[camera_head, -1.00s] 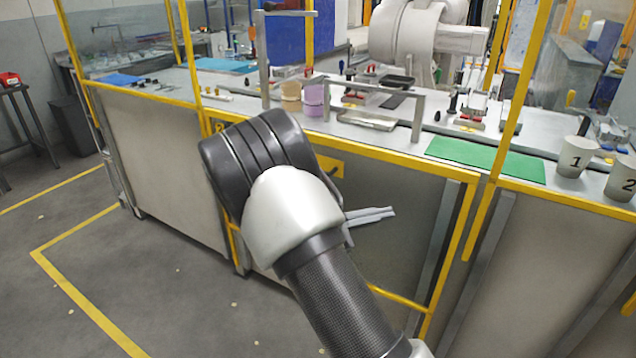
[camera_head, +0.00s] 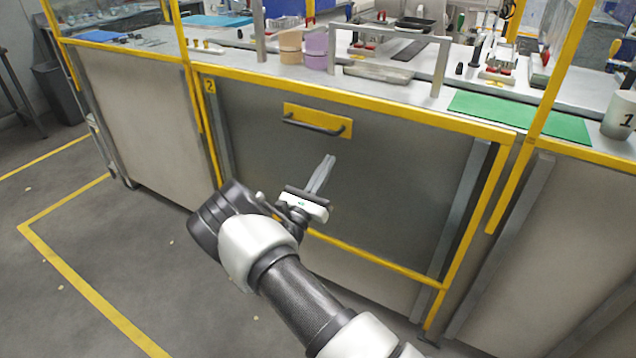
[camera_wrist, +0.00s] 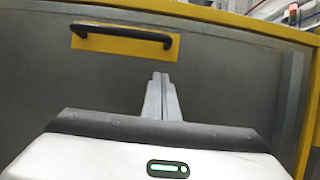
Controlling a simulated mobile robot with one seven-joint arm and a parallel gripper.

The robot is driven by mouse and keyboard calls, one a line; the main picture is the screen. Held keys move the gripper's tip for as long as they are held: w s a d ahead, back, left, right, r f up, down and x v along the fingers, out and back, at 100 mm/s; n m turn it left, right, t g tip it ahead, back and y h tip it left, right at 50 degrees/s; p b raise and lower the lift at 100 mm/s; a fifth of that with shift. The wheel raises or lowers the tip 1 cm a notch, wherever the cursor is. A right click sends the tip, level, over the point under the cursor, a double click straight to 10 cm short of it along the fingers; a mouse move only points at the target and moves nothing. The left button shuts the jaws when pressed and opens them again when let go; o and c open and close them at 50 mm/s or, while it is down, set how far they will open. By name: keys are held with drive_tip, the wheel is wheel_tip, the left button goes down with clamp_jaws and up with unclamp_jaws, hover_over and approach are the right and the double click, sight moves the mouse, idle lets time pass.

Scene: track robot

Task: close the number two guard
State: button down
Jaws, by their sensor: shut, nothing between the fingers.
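The number two guard is a grey panel (camera_head: 390,170) in a yellow frame, marked by a small yellow "2" label (camera_head: 210,86). The panel sits low, below the worktop, with the space above the worktop open in front. A dark bar handle (camera_head: 315,126) on a yellow plate is near its top edge; the handle also shows at the upper left of the wrist view (camera_wrist: 122,35). My gripper (camera_head: 329,158) is shut and empty, fingers pointing up towards the panel, a little below and right of the handle and apart from it. The wrist view also shows the fingers (camera_wrist: 161,78).
On the worktop behind the frame are a tan pot (camera_head: 290,46), a purple pot (camera_head: 316,50), a grey metal frame (camera_head: 440,65) and a green mat (camera_head: 520,116). A cup marked 1 (camera_head: 618,115) is at right. Yellow posts flank the panel. The floor at left is clear.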

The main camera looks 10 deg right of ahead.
drive_tip(key=r, duration=0.3)
drive_tip(key=w+r, duration=0.1)
drive_tip(key=r, duration=0.1)
drive_tip(key=shift+d, duration=0.4)
drive_tip(key=shift+w, duration=0.1)
